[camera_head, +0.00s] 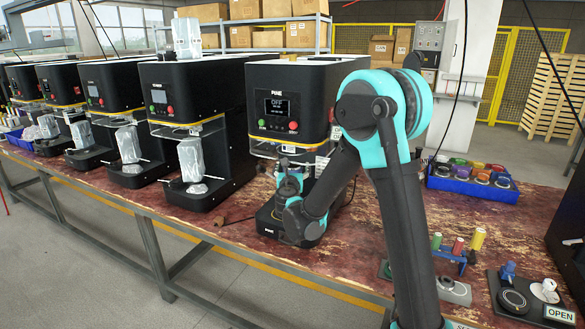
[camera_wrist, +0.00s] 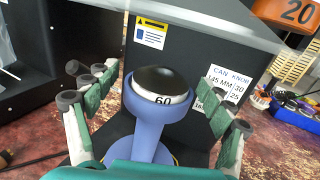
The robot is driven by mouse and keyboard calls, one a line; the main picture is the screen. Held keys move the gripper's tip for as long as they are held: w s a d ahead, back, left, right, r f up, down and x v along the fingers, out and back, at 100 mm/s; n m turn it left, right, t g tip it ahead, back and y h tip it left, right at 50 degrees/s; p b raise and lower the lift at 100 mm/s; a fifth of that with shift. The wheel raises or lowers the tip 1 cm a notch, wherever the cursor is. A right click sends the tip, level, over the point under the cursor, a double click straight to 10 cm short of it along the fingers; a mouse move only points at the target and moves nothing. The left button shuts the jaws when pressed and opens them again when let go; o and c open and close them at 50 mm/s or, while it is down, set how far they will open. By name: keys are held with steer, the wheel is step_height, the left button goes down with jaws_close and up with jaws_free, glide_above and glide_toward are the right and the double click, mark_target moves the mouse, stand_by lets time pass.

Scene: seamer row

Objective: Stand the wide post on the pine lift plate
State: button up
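In the wrist view, a blue-violet post (camera_wrist: 150,137) with a flared head stands between my gripper's fingers (camera_wrist: 160,95). Its head holds a white ring marked 60 and a black domed top. The fingers are spread on both sides, with a gap visible at the left.
A blue tray (camera_head: 470,191) of coloured round parts is at the right. Nearer are coloured cylinders (camera_head: 458,246) on a rack and a control panel with an OPEN sign (camera_head: 560,314). An orange part marked 20 (camera_wrist: 297,12) hangs at the wrist view's upper right.

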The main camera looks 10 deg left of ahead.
steer(key=shift+r, duration=0.25)
steer(key=s, duration=1.2)
steer(key=s+d+f+m+g+h, duration=0.25)
steer(key=d+m, duration=0.35)
steer(key=d, duration=0.3)
steer(key=s+d+f+m+g+h, duration=0.1)
steer(key=s+d+f+m+g, duration=0.15)
steer(key=d+m, duration=0.5)
steer(key=s+d+f+m+g+h, duration=0.2)
steer(key=d+f+m+g, duration=0.15)
steer(key=d+m, duration=0.45)
steer(key=s+d+f+m+g+y, duration=0.2)
steer(key=s+f+m, duration=0.3)
steer(key=s+m, duration=0.2)
steer(key=s+d+f+m+g+y, duration=0.2)
steer(key=s+m, duration=0.6)
steer(key=s, duration=0.4)
step_height(320, 180, down, 3)
steer(key=shift+d+r+g+y, duration=0.15)
steer(key=shift+d+g+y, duration=0.1)
steer(key=shift+g+y, duration=0.3)
